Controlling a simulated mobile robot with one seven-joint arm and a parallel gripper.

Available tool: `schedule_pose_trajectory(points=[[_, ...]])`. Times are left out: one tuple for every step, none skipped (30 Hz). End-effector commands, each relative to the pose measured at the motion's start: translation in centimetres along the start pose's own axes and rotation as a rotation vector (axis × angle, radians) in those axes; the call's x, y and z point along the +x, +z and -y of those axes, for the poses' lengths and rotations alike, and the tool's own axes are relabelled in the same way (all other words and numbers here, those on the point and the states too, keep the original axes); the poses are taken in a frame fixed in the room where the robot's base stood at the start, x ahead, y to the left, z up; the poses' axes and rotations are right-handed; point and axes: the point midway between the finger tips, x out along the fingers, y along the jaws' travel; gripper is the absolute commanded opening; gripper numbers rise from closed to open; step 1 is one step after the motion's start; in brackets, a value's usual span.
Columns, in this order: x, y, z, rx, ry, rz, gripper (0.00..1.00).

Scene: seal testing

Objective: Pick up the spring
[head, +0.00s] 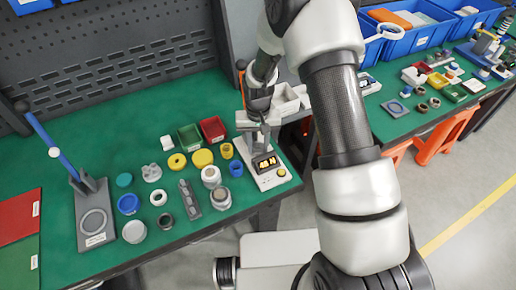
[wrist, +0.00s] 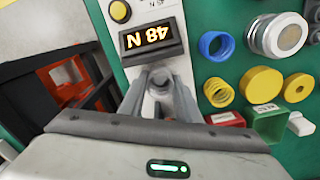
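A yellow coil (head: 227,150) and a blue coil (head: 236,168), both spring-like, stand on the green bench. In the wrist view the yellow coil (wrist: 218,92) and blue coil (wrist: 213,46) are just right of my gripper (wrist: 160,82). My gripper is over the white tester (head: 268,172), whose lit display (wrist: 152,38) seems to read 48 N. A grey round part shows between or behind the fingers; I cannot tell if they touch it. In the head view my gripper (head: 258,112) is small and partly merged with the tester's upper parts.
Red (head: 212,129) and green (head: 189,138) bins stand behind the coils. Yellow discs (head: 203,158), metal fittings (head: 211,176) and rings crowd the bench left of the tester. A stand with a blue lever (head: 52,143) is at far left. Blue bins (head: 411,40) are at the back right.

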Motion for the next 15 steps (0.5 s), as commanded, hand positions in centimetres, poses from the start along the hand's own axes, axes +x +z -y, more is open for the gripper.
schedule_pose_trajectory(points=[[0.0, 0.0, 0.0, 0.000, 0.000, 0.000, 0.12], [0.0, 0.0, 0.0, 0.000, 0.000, 0.000, 0.09], [0.0, 0.0, 0.0, 0.000, 0.000, 0.000, 0.05], [0.0, 0.0, 0.0, 0.000, 0.000, 0.000, 0.05], [0.0, 0.0, 0.0, 0.000, 0.000, 0.000, 0.05], [0.0, 0.0, 0.0, 0.000, 0.000, 0.000, 0.05], [0.0, 0.0, 0.0, 0.000, 0.000, 0.000, 0.05], [-0.1, 0.0, 0.0, 0.000, 0.000, 0.000, 0.05], [-0.2, 0.0, 0.0, 0.000, 0.000, 0.000, 0.05], [-0.3, 0.0, 0.0, 0.000, 0.000, -0.001, 0.05], [-0.6, 0.0, 0.0, 0.000, 0.000, -0.001, 0.05], [-1.0, -0.1, 0.0, 0.000, 0.000, -0.001, 0.05], [-1.5, -0.1, 0.0, 0.000, 0.000, -0.002, 0.05], [-2.0, -0.1, 0.0, 0.000, -0.001, -0.004, 0.05], [-2.8, -0.1, 0.0, 0.000, -0.001, -0.003, 0.05]])
